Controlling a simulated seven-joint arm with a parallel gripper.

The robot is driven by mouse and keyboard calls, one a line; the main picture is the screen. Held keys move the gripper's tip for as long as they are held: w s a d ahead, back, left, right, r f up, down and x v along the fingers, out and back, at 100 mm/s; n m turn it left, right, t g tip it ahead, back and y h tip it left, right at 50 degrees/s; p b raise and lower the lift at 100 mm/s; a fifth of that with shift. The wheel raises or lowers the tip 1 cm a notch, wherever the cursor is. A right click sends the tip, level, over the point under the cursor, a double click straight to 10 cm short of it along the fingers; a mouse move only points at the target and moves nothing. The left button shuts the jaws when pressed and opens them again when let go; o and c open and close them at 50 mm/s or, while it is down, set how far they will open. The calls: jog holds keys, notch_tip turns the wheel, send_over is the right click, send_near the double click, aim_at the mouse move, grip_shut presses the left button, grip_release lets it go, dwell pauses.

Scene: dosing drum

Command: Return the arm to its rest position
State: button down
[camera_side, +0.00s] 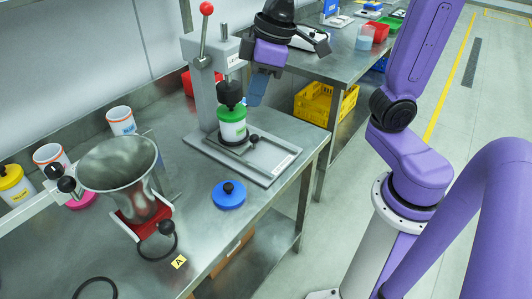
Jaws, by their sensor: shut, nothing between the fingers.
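My gripper (257,92) hangs at the top centre in the side view, in front of the grey lever press (202,85) and above the steel bench. Its fingers point down and are shut with nothing between them. Below and left of it, a white jar with a green lid (232,126) stands upright on the press base, under the black press head. The gripper looks apart from the jar, though the depth between them is hard to judge. My purple arm fills the right side, and the link leading to the wrist is partly out of frame.
A steel funnel (118,165) sits over a red holder at left, near white tubs and a yellow-lidded jar (14,185). A blue lid (228,195) lies on the bench front. A yellow crate (325,104) stands behind. The floor at right is clear.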

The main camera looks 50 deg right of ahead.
jog(key=s+d+f+n+g, duration=0.1)
jog(key=s+d+f+n, duration=0.1)
jog(key=s+f, duration=0.3)
jog(key=s+d+f+n+g+h, duration=0.1)
jog(key=s+d+f, duration=0.3)
jog(key=s, duration=0.6)
jog(key=shift+s+f+n+h, duration=0.3)
jog(key=shift+f+n, duration=0.25)
jog(key=shift+n, duration=0.15)
